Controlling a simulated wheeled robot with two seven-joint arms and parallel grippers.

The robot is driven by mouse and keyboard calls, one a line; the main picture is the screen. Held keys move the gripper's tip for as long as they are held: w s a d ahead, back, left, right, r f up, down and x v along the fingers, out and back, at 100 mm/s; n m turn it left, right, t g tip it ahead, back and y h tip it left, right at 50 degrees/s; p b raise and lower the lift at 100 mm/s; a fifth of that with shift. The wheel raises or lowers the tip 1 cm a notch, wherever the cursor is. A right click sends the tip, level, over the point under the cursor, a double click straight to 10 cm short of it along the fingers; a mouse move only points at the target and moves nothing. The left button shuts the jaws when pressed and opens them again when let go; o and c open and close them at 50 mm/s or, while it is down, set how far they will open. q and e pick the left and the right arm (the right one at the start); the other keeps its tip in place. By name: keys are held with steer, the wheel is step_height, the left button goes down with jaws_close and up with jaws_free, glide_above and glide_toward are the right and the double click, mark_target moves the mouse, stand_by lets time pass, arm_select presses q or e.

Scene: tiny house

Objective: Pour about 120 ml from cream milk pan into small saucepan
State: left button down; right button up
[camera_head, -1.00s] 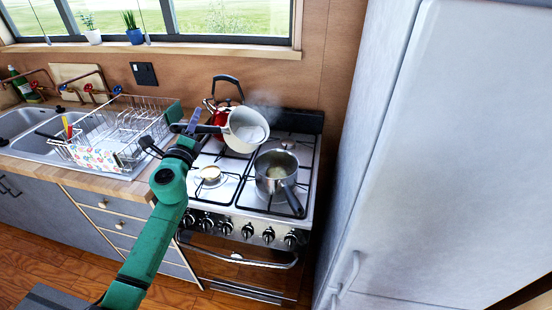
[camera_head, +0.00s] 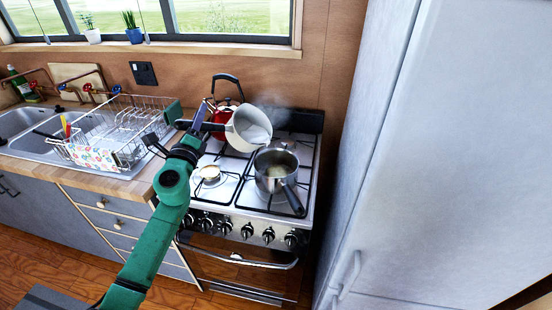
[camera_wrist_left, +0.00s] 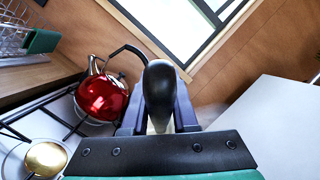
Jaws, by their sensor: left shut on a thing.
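The cream milk pan (camera_head: 249,127) is held in the air above the stove, tilted to the right, with pale liquid inside and steam rising from it. My left gripper (camera_head: 194,124) is shut on its dark handle, which also shows in the left wrist view (camera_wrist_left: 159,88). The small saucepan (camera_head: 276,172) is steel and stands upright on the front right burner, just below and to the right of the milk pan. Some pale yellowish content shows in it. No stream between the pans can be made out. My right gripper is not in view.
A red kettle (camera_head: 222,114) stands on the back left burner, behind the milk pan; it also shows in the left wrist view (camera_wrist_left: 102,97). The front left burner (camera_head: 210,175) is bare. A wire dish rack (camera_head: 125,122) stands left of the stove. A tall grey cabinet (camera_head: 440,170) closes off the right.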

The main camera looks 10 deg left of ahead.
mark_target(209, 126)
arm_select(q)
steer(key=shift+s+d+r+m+t+b, duration=0.25)
steer(key=shift+s+d+m+b, duration=0.25)
steer(key=shift+d, duration=0.25)
stand_by(0.3)
steer(key=shift+s+d+m+b, duration=0.15)
steer(key=shift+d+m+b, duration=0.25)
steer(key=shift+d, duration=0.3)
stand_by(0.3)
steer(key=shift+s+d+m+t+h+b, duration=0.25)
steer(key=shift+d+m+t+h+b, duration=0.1)
steer(key=shift+d+m+h+b, duration=0.3)
stand_by(1.5)
steer(key=shift+s+d+r+m+b, duration=0.25)
steer(key=shift+d+r+m, duration=0.2)
steer(key=shift+m, duration=0.4)
stand_by(0.5)
